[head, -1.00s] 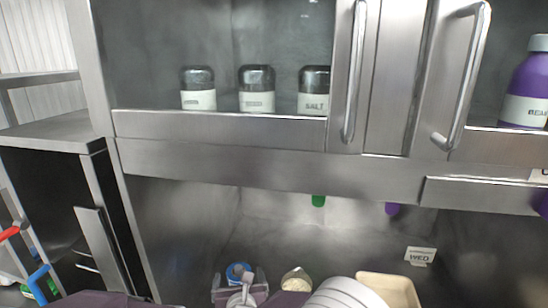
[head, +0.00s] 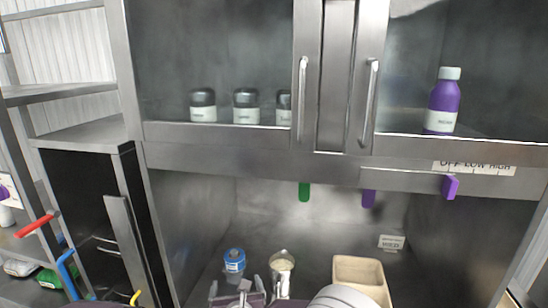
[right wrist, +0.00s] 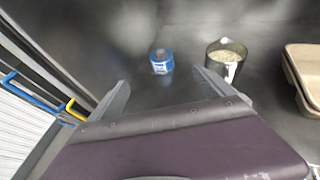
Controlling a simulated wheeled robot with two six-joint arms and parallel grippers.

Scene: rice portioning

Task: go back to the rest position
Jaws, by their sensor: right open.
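My right gripper (head: 236,287) shows at the bottom edge of the head view, with its two fingers apart and nothing visible between them. In the right wrist view, its open fingers (right wrist: 160,80) point toward a blue can (right wrist: 161,64) and a metal pot of pale grains (right wrist: 228,62), apart from both. The blue can (head: 234,262) and the pot (head: 282,268) stand on the dark counter beyond it in the head view. My left gripper is not in view.
A tan container (head: 362,277) stands right of the pot. A steel cabinet above holds several dark-lidded jars (head: 246,106) and a purple bottle (head: 443,103). Its handles (head: 302,100) stick out. Red, blue and yellow handles (head: 68,268) are at lower left.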

